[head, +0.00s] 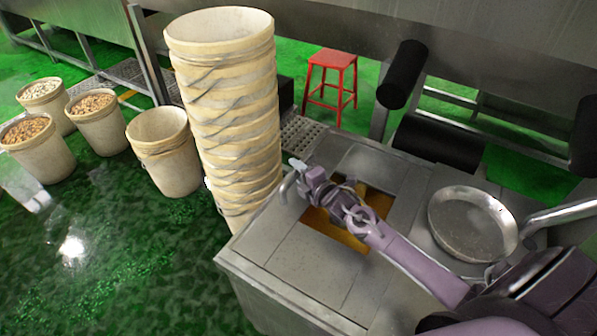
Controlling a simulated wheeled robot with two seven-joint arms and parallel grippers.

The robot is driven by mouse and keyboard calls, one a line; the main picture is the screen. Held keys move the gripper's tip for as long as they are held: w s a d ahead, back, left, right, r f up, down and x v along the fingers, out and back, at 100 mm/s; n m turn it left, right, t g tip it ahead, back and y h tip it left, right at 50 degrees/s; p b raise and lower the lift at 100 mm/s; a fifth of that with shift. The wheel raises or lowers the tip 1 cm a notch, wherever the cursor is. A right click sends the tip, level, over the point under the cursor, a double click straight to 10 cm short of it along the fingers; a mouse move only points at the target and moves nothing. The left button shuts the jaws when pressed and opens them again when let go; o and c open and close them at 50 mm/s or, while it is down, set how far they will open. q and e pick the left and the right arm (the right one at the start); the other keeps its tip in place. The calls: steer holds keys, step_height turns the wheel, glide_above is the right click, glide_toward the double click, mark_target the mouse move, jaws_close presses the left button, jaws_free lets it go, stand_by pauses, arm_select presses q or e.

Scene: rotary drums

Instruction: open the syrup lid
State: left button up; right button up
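A steel cabinet (300,262) stands at the lower right with a square opening in its top. Amber-brown syrup (345,237) shows in the opening, partly hidden by my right arm. A flat steel panel (372,166) lies at the far side of the opening; I cannot tell whether it is the lid. My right arm reaches over the opening from the lower right. My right gripper (296,168) is past its left side, by a grey bent handle (286,190) at the cabinet's edge. I cannot tell whether its fingers are apart or touch the handle. My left gripper is out of view.
A round steel pan (470,222) sits on the cabinet's right part, near my arm. A tall stack of cream buckets (228,110) stands close on the left. Several more buckets (165,150) stand on the green floor. A red stool (331,75) is behind.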

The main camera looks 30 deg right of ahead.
mark_target(363, 200)
jaws_close()
steer(key=shift+s, duration=0.1)
